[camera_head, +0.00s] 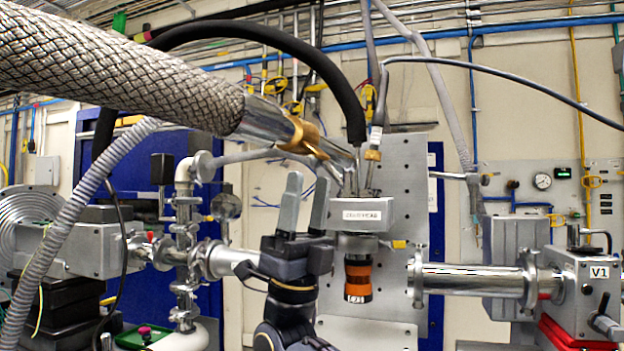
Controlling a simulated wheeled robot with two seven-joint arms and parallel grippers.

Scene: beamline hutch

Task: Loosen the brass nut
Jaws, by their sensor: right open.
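The brass nut (303,136) is a gold-coloured fitting at the end of the thick braided metal hose (120,75), upper middle of the head view. A silver tube leads from it down to the grey cryostream head (362,214). My right gripper (308,184) points up below the nut, with its two grey fingers apart and nothing between them. There is a visible gap between the fingertips and the nut. The right finger is close to the left side of the cryostream head; I cannot tell whether they touch. My left gripper is not in view.
A black hose (290,45) arches over the nut. An orange-and-black cylinder (357,277) hangs below the head, before a perforated metal plate (395,165). Steel beam pipes flank my right gripper, with a valve box marked V1 (590,290) at right.

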